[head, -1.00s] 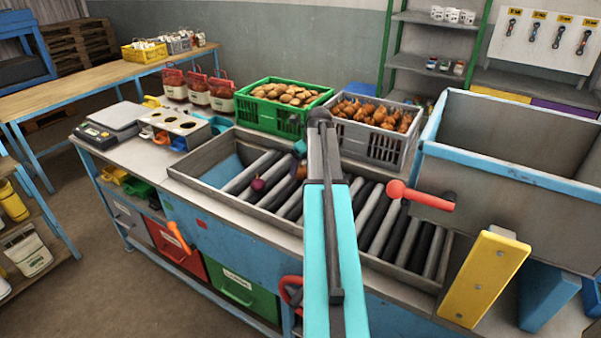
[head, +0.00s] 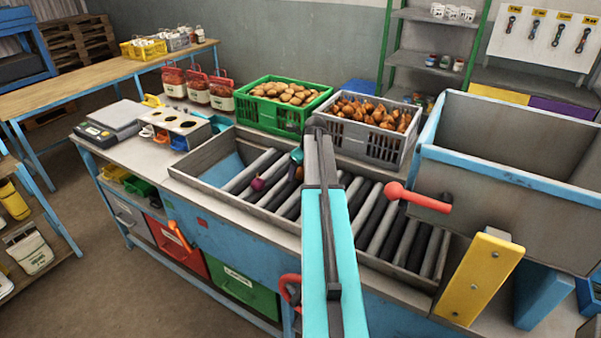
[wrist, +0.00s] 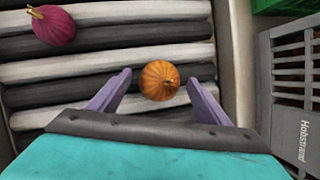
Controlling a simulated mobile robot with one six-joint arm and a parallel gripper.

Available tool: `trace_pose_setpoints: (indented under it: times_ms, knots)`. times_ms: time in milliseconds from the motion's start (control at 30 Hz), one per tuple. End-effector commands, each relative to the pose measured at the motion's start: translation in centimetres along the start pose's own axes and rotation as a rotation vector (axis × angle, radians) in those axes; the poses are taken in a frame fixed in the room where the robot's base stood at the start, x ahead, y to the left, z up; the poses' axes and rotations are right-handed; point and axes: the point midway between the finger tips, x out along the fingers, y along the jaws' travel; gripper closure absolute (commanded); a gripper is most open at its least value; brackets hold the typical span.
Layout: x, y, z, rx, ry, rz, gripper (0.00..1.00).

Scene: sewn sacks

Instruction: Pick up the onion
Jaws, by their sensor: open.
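An orange-brown onion (wrist: 159,84) lies on the grey and black rollers. In the wrist view it sits between the spread fingertips of my gripper (wrist: 159,77), with a gap on each side. My gripper is open and holds nothing. In the head view my arm hides most of the gripper and much of this onion. A second, purple-red onion (wrist: 54,30) lies on the rollers to the left, apart from the fingers; it also shows in the head view (head: 257,184).
The roller bed has a raised metal rim (head: 262,215). Behind it stand a green crate of potatoes (head: 268,116) and a grey crate of brown onions (head: 372,150). A large metal hopper (head: 510,150) and a red-knobbed lever (head: 416,198) are at right.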

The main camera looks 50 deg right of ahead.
Motion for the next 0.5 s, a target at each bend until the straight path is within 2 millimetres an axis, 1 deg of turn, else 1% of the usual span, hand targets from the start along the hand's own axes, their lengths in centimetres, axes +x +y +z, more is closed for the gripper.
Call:
trace_pose_setpoints:
  times_ms: [67, 100, 367, 500]
  knots:
    - [-0.01, 0.00, 0.00, 0.000, 0.000, 0.000, 0.29]
    - [-0.01, 0.00, 0.00, 0.000, 0.000, 0.000, 0.32]
    - [-0.01, 0.00, 0.00, 0.000, 0.000, 0.000, 0.76]
    - [-0.04, -0.01, 0.02, 0.000, 0.000, 0.000, 0.76]
